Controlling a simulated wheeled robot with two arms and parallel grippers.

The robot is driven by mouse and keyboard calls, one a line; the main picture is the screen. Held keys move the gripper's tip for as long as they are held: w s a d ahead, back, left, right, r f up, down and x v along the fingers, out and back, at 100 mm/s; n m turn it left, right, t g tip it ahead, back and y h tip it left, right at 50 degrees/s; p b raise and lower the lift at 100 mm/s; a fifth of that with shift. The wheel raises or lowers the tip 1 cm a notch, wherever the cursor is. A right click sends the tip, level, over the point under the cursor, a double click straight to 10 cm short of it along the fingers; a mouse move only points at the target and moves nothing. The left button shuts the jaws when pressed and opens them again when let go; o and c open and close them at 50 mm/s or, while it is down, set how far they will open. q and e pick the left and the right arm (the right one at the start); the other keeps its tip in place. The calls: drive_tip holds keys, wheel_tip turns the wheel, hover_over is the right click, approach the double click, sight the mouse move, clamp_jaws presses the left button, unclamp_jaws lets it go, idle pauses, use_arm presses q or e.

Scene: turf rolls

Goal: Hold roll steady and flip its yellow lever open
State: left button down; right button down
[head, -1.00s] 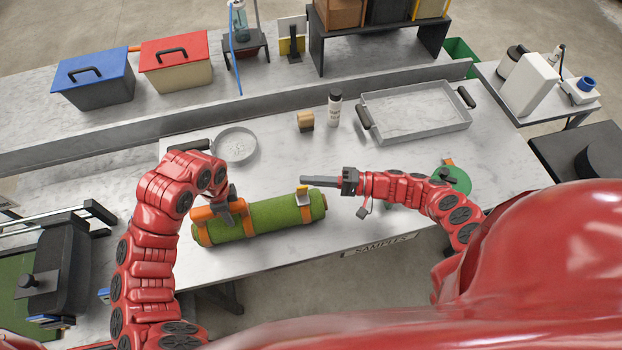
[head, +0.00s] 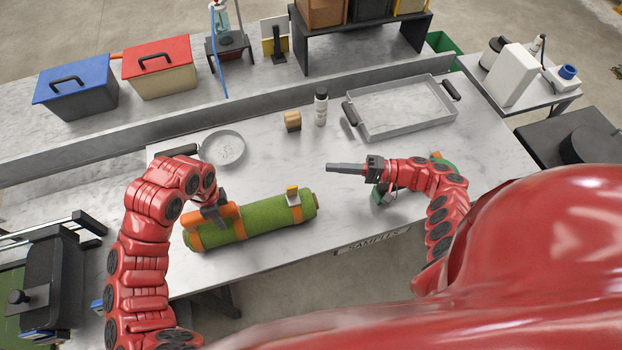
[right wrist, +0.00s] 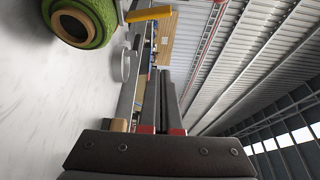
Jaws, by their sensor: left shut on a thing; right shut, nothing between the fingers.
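A green turf roll (head: 266,218) with orange straps lies on the marble-topped table, and its hollow end (right wrist: 72,24) shows in the right wrist view. A silver clasp with a yellow lever (head: 292,190) sits on top near its right end. The yellow lever also shows in the right wrist view (right wrist: 148,14), sticking out from the roll. My left gripper (head: 213,214) is shut on the orange handle at the roll's left part; its fingertips are partly hidden. My right gripper (head: 330,168) is shut and empty, to the right of the lever and apart from it.
A round grey dish (head: 223,149), a wooden-topped block (head: 292,121), a bottle (head: 321,106) and a grey tray (head: 400,108) stand farther back. The table between roll and tray is clear.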

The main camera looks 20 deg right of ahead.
drive_tip(key=w+d+m+t+h, duration=0.3)
drive_tip(key=d+m+t+h, duration=0.6)
drive_tip(key=d+m, duration=0.35)
drive_tip(key=s+d+f+m+t+h, duration=0.1)
drive_tip(key=s+d+m+t+h, duration=0.5)
drive_tip(key=m, duration=0.3)
drive_tip(key=s+a+f+m+h, duration=0.1)
drive_tip(key=s+a+m+g+h, duration=0.1)
drive_tip(key=a, duration=0.1)
drive_tip(key=s+a+f+m+h, duration=0.1)
drive_tip(key=s+a+m+h, duration=0.1)
drive_tip(key=shift+f, duration=0.3)
drive_tip(key=s+a+f+m, duration=0.2)
drive_tip(key=s+a+m, duration=0.15)
drive_tip(key=a, duration=0.55)
drive_tip(key=m+y, duration=0.2)
approach(292, 190)
drive_tip(key=x, duration=0.6)
drive_tip(key=shift+w+f, duration=0.15)
drive_tip(key=shift+w, duration=0.3)
